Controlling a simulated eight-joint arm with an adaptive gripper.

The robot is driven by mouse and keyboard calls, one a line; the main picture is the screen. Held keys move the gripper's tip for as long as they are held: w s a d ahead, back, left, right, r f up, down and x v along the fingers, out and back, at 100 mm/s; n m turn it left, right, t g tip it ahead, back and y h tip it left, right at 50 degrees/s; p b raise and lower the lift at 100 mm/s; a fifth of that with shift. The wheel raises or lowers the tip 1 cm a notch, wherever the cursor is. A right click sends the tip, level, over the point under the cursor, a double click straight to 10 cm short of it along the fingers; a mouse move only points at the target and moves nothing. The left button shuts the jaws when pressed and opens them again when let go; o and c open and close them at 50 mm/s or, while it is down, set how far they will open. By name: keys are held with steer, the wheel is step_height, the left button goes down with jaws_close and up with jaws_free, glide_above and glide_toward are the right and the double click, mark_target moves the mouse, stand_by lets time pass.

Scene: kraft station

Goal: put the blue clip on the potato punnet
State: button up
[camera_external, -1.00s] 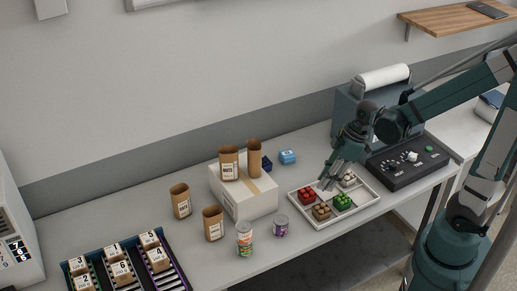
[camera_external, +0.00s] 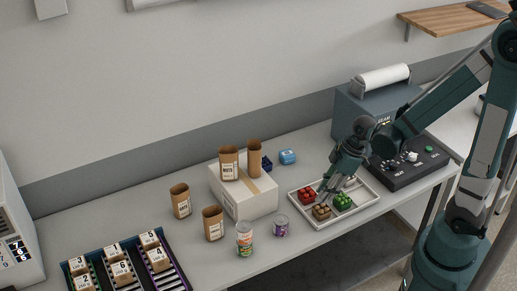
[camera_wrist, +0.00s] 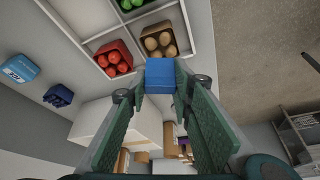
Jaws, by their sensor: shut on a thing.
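My gripper (camera_wrist: 160,88) is shut on the blue clip (camera_wrist: 160,76), a small blue block between the fingertips in the wrist view. The potato punnet (camera_wrist: 158,41), holding tan-brown lumps, lies just beyond the clip there. In the external view the potato punnet (camera_external: 321,212) sits in the near part of the white tray (camera_external: 318,226), and my gripper (camera_external: 326,196) hangs low just behind it. The clip cannot be made out in that view. Whether the clip touches the punnet cannot be told.
The tray also holds a red punnet (camera_external: 306,195) and a green punnet (camera_external: 343,202) close by. A white carton (camera_external: 240,203) with brown cups stands to the left. A dark control panel (camera_external: 410,172) lies to the right.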

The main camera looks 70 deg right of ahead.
stand_by(0.4)
steer(key=shift+f+b, duration=0.35)
steer(key=shift+f, duration=1.55)
steer(key=shift+f, duration=0.15)
steer(key=o, duration=0.7)
steer(key=shift+r, duration=0.3)
steer(key=shift+p+v, duration=1.05)
steer(key=shift+v, duration=4.85)
